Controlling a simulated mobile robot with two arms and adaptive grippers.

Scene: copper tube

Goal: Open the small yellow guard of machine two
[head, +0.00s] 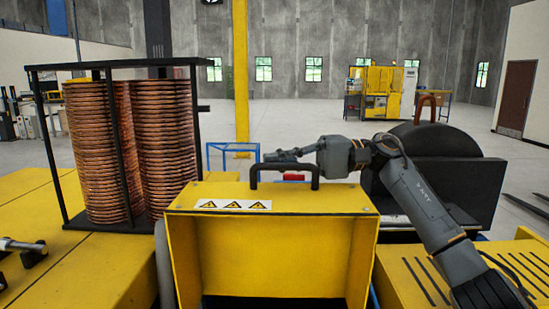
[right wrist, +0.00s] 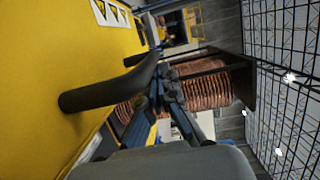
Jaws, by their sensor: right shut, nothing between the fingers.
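The small yellow guard (head: 270,245) is in the middle of the head view, with a row of warning stickers (head: 233,204) on its top. A dark gap shows under its front panel; I cannot tell how far it is raised. A black bow handle (head: 285,167) stands on its top edge. My right gripper (head: 272,155) is shut and empty, pointing left just behind the handle. In the right wrist view, its fingers (right wrist: 165,85) lie beside the handle (right wrist: 105,88), close to it; contact is unclear. The guard (right wrist: 60,50) fills the left there. My left gripper is not in view.
A black rack (head: 118,63) with copper tube coils (head: 100,150) stands to the left. A dark round machine part (head: 440,142) stands behind my right arm. Yellow machine surfaces flank the guard on both sides. Open floor lies beyond, with another yellow machine (head: 385,85) far back.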

